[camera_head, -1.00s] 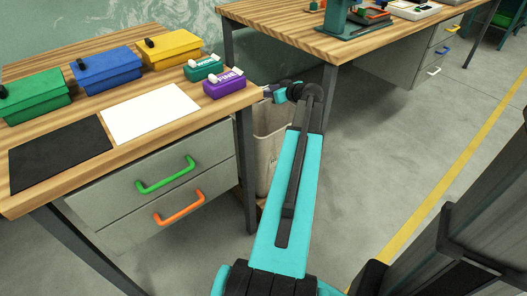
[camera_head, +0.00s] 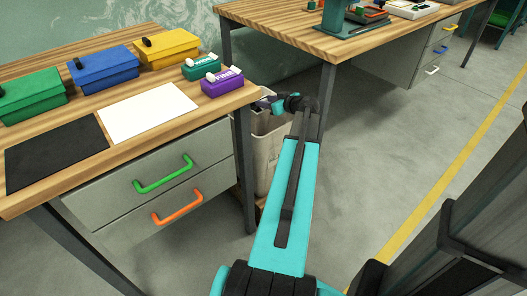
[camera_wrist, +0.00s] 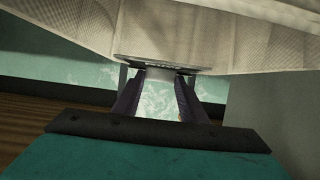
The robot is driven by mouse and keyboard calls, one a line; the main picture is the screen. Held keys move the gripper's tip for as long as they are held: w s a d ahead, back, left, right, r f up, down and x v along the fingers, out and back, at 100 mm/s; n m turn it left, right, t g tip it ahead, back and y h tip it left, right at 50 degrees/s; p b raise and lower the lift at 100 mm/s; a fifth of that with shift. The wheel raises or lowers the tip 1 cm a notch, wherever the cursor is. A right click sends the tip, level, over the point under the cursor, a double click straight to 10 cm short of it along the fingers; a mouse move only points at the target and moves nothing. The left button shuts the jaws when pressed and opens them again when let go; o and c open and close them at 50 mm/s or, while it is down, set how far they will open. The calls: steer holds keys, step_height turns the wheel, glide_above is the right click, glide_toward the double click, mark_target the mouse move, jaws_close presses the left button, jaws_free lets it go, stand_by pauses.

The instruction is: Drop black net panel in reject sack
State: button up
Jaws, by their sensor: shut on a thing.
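The beige reject sack (camera_head: 265,165) stands on the floor in the gap between the two benches, partly hidden by my arm and a table leg. Its pale woven wall fills the top of the wrist view (camera_wrist: 210,30). My gripper (camera_head: 264,103) is at the sack's mouth. In the wrist view its two dark purple fingers (camera_wrist: 158,85) are shut on a thin, dark-edged thing seen nearly edge-on, apparently the black net panel (camera_wrist: 160,63). The panel's face is hidden, and I cannot tell how far it is inside the sack.
The left bench (camera_head: 215,120) carries green (camera_head: 30,98), blue (camera_head: 105,72) and yellow (camera_head: 167,48) boxes, two small labelled blocks, a black mat (camera_head: 55,152) and a white mat (camera_head: 148,111). Its front leg (camera_head: 243,170) stands close beside the sack. Open floor lies to the right.

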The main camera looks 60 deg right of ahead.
steer(key=shift+f, duration=0.2)
steer(key=o, duration=1.1)
steer(key=shift+o, duration=0.2)
steer(key=shift+s, duration=0.15)
steer(key=shift+p+v, duration=0.55)
steer(key=shift+v, duration=6.3)
